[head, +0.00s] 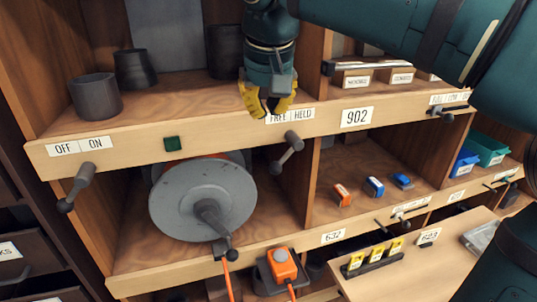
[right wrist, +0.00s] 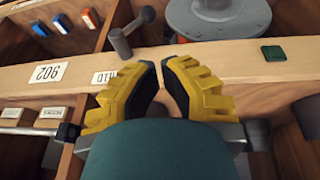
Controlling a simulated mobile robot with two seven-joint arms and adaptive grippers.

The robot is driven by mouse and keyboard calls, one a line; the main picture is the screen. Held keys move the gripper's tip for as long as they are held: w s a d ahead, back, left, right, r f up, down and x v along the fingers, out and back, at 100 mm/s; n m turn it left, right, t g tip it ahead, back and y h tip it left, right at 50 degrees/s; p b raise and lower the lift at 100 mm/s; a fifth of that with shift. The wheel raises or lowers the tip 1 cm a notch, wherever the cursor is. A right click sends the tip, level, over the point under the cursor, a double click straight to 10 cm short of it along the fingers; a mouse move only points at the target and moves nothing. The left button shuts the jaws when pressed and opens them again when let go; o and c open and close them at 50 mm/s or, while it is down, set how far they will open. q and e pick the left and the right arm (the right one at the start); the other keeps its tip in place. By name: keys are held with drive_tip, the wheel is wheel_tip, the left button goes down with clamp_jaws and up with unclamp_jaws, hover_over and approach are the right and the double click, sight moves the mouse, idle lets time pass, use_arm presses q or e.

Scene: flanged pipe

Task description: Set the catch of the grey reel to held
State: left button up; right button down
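The grey reel (head: 203,200) sits in the lower left bay of the shelf, its round flange facing out. Its catch appears to be the grey lever (head: 287,153) under the FREE | HELD label (head: 290,116). Its arm slants down and to the left, toward the FREE side. My right gripper (head: 266,112) hangs at the shelf edge, just above and left of the lever, partly covering the label. In the right wrist view, the yellow fingers (right wrist: 161,65) are apart with nothing between them; the lever (right wrist: 127,33) is beyond them, untouched. My left gripper is not visible.
A similar lever (head: 76,187) hangs under the OFF | ON label (head: 80,146). A green square (head: 171,143) is on the shelf edge. Dark cups (head: 95,96) stand above. An orange-topped box (head: 282,265) sits below. Open space lies in front of the catch lever.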

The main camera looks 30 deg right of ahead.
sight(270, 166)
drive_tip(key=shift+s+b+x, duration=0.15)
drive_tip(key=shift+b+x, duration=0.05)
drive_tip(key=shift+x, duration=1.85)
drive_tip(key=shift+s+b+x, duration=0.15)
drive_tip(key=shift+x, duration=1.95)
drive_tip(key=shift+s+b+x, duration=0.15)
drive_tip(key=shift+b+x, duration=0.05)
drive_tip(key=shift+x, duration=1.85)
drive_tip(key=shift+d+f, duration=0.1)
drive_tip(key=shift+f, duration=0.05)
drive_tip(key=shift+d, duration=0.1)
